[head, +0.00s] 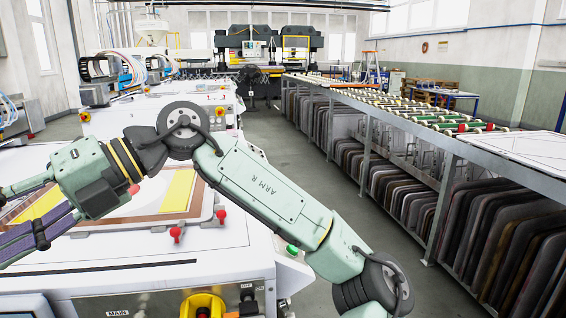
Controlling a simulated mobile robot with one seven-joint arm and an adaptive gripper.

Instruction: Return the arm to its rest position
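My arm (265,190) shows in the head view, light green with black joints. It rises from the lower right to a raised joint near the upper left, then bends down to the left over a white machine. Its far part runs out at the left edge, beside dark purple banded strips.
The white machine (225,265) below my arm has a flat frame with a yellow panel (178,192) and red knobs. A long roller conveyor (400,105) stands at the right, with dark plates (480,225) racked under it. The grey aisle (270,125) between is clear.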

